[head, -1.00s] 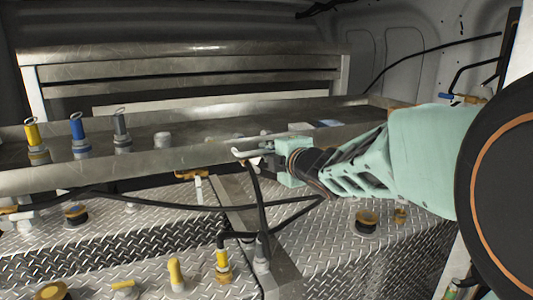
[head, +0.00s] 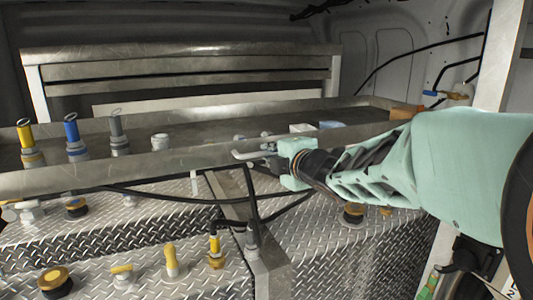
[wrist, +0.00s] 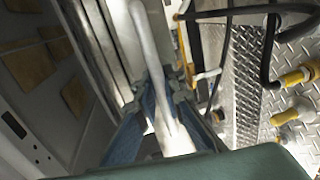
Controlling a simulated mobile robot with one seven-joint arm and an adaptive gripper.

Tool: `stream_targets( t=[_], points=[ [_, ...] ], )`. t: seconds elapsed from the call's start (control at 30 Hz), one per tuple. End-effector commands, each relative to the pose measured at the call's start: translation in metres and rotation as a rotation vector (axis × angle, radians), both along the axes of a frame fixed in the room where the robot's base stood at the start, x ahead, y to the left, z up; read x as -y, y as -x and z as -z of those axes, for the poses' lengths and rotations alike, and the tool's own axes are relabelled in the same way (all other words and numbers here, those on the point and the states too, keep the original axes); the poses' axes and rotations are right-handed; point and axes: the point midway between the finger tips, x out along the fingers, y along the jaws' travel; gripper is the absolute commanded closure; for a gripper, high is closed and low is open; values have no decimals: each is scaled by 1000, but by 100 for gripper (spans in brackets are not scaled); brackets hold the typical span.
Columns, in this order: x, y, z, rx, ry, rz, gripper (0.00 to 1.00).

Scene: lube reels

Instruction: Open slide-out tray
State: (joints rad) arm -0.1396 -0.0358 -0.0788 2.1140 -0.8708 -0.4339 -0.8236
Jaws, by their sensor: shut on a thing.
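The metal slide-out tray (head: 110,172) spans the middle of the head view, its long front edge toward me. It overhangs the diamond-plate deck. A pale bar-like handle (head: 243,154) sticks out at its front edge. My gripper (head: 270,158) comes in from the right and is shut on this handle. In the wrist view the handle (wrist: 146,35) runs up as a pale bar between the fingers (wrist: 165,95). The fingertips are small in the head view, so the exact contact is hard to see.
Yellow, blue (head: 73,135) and grey fittings stand on the tray's left. Black hoses (head: 252,200) hang below its front edge. Several capped fittings, one yellow-topped (head: 55,280), stand on the diamond-plate deck (head: 110,235). A slatted metal rack (head: 190,68) is behind. A post stands right.

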Motion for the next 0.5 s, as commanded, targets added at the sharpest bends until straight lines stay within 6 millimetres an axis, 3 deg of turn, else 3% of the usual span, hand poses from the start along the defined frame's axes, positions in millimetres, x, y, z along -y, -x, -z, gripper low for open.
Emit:
stream_targets(
  t=[0.17,0.2,0.33,0.5],
  points=[
    [0,0,1,-1,0,-1,100],
    [0,0,1,-1,0,-1,90],
    [0,0,0,-1,0,-1,76],
    [0,0,0,0,0,-1,74]
  ],
)
